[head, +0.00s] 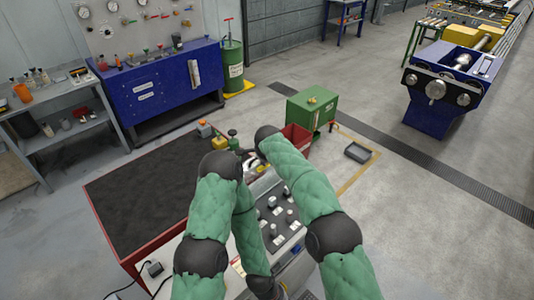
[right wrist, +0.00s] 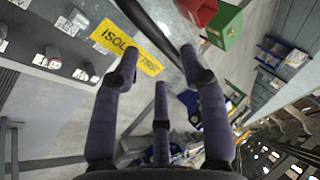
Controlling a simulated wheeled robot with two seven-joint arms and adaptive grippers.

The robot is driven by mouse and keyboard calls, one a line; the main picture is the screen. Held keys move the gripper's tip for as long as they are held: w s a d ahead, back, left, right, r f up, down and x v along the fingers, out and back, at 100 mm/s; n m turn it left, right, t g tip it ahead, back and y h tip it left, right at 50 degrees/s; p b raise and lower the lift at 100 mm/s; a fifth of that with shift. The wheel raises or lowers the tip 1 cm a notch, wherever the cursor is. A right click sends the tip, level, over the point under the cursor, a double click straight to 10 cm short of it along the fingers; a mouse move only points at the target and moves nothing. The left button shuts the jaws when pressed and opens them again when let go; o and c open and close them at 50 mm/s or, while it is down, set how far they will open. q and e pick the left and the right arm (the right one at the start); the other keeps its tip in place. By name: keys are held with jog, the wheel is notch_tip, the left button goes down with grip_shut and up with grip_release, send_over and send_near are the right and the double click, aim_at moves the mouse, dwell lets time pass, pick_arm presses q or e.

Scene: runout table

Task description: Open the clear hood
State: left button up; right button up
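I cannot clearly pick out the clear hood in either view; my arms cover part of the console in the head view. The control panel (head: 270,235) has several dark and grey knobs. It also shows at upper left in the right wrist view (right wrist: 40,42), beside a yellow label (right wrist: 135,45) with partly hidden lettering. My right gripper (right wrist: 160,62) is open, with nothing between its purple fingers, close to that label. In the head view my arms hide the right gripper's fingers. My left gripper is not seen in either view.
A dark mat (head: 135,190) covers the red-edged bench left of the panel. A red bin (head: 297,134) and a green cabinet (head: 314,107) stand beyond the panel. A grey tray (head: 357,152) lies on the floor. Open floor (head: 440,240) spreads to the right.

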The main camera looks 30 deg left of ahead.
jog(key=v, duration=1.2)
jog(key=shift+w, duration=0.1)
